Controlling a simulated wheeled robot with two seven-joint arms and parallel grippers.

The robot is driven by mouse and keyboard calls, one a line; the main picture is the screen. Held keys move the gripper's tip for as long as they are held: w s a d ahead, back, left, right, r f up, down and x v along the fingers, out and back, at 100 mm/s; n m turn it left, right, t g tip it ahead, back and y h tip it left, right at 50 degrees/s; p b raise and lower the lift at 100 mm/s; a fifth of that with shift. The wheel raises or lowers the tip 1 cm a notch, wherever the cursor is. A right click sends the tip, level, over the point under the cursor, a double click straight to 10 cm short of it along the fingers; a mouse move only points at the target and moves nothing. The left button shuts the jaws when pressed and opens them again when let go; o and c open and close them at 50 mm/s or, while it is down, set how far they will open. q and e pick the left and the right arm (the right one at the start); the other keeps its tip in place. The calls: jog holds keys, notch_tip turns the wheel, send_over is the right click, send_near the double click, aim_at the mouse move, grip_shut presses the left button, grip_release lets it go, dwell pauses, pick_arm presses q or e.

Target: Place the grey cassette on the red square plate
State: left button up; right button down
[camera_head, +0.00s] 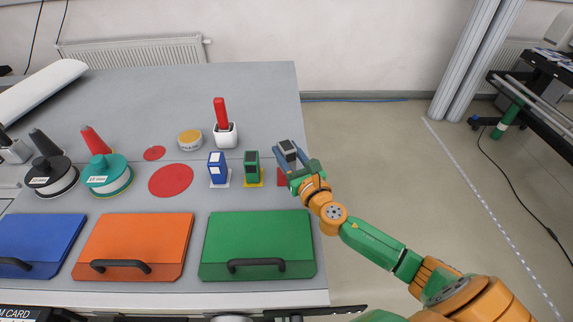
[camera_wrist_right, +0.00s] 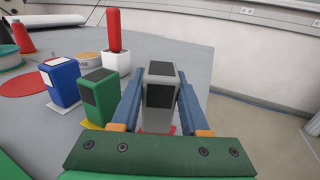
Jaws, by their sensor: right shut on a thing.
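The grey cassette (camera_head: 288,150) is upright between the fingers of my right gripper (camera_head: 287,158), at the right edge of the table. In the right wrist view the grey cassette (camera_wrist_right: 160,88) stands between the two blue fingers, and my right gripper (camera_wrist_right: 160,108) is shut on it. The red square plate (camera_head: 282,178) shows only in part in the head view, below and behind the gripper. In the right wrist view a bit of red (camera_wrist_right: 172,129) shows at the cassette's foot. Whether the cassette touches the plate I cannot tell. My left gripper is not in view.
A green cassette (camera_head: 252,167) on a yellow plate and a blue cassette (camera_head: 219,168) on a white plate stand just left. A white cup (camera_head: 225,135) holds a red stick behind them. Green (camera_head: 258,242), orange (camera_head: 133,245) and blue (camera_head: 38,240) lids line the front.

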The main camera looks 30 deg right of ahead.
jog(key=shift+f+b, duration=0.6)
jog(key=shift+f, duration=1.05)
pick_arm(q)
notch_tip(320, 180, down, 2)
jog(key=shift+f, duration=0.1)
pick_arm(e)
jog(key=shift+c, duration=2)
grip_release()
jog(key=shift+r, duration=0.1)
jog(key=shift+s+r+p, duration=0.15)
jog(key=shift+r+p, duration=0.1)
jog(key=shift+p, duration=0.1)
jog(key=s, duration=0.3)
jog(key=s+b, duration=0.1)
jog(key=s, duration=0.3)
jog(key=s+b, duration=0.1)
jog(key=s, duration=0.3)
jog(key=shift+a+f, duration=0.25)
jog(key=shift+a, duration=0.1)
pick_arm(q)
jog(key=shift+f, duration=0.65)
pick_arm(e)
jog(key=shift+s+r, duration=0.15)
jog(key=shift+s, duration=0.3)
